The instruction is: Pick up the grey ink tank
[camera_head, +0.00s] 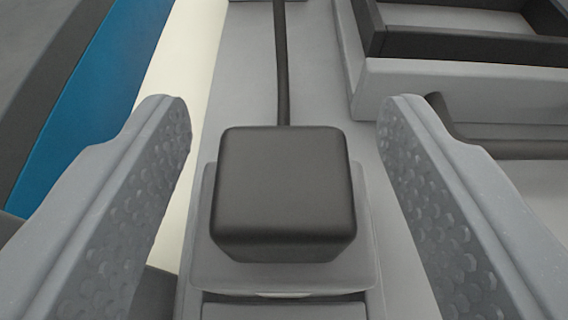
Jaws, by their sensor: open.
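A dark grey block with rounded edges (284,190), which looks like the grey ink tank, sits upright on a lighter grey base (200,255) in the middle of the view. My gripper (284,112) is open, with one finger to the left of the block and one to the right. Gaps show between the block and both fingers. The fingers' inner faces have a bumpy pattern. The block's far side is hidden.
A dark cable or bar (281,60) runs away behind the block. A dark-rimmed tray (470,48) on a grey ledge (450,90) stands at the back right. A blue strip (90,100) and a cream strip (180,80) lie on the left.

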